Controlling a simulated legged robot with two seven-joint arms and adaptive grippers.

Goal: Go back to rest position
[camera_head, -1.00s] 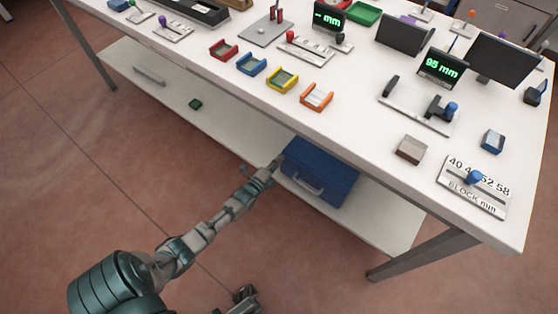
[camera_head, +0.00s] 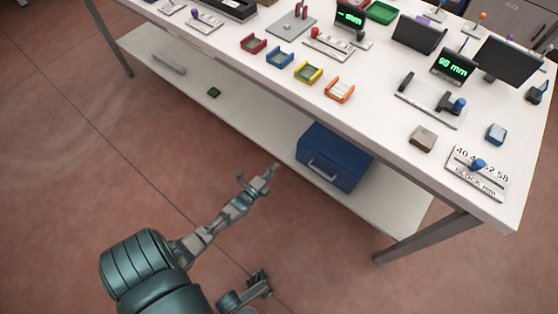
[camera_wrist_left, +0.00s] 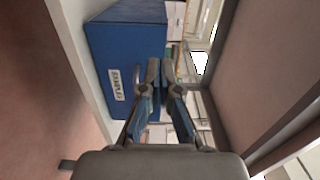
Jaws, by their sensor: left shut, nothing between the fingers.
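My left arm reaches in from the lower left of the head view. Its gripper (camera_head: 268,174) is over the floor, just in front of the table's lower shelf and left of the blue box. In the left wrist view the two fingers (camera_wrist_left: 156,72) are shut with nothing between them. The blue box and the shelf lie beyond them there.
The white table (camera_head: 385,128) carries coloured trays, displays and small blocks. Its lower shelf (camera_head: 255,122) holds the blue box (camera_head: 342,160), which also shows in the left wrist view (camera_wrist_left: 125,60). A metal leg (camera_head: 430,238) stands at the right. Floor on the left is clear.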

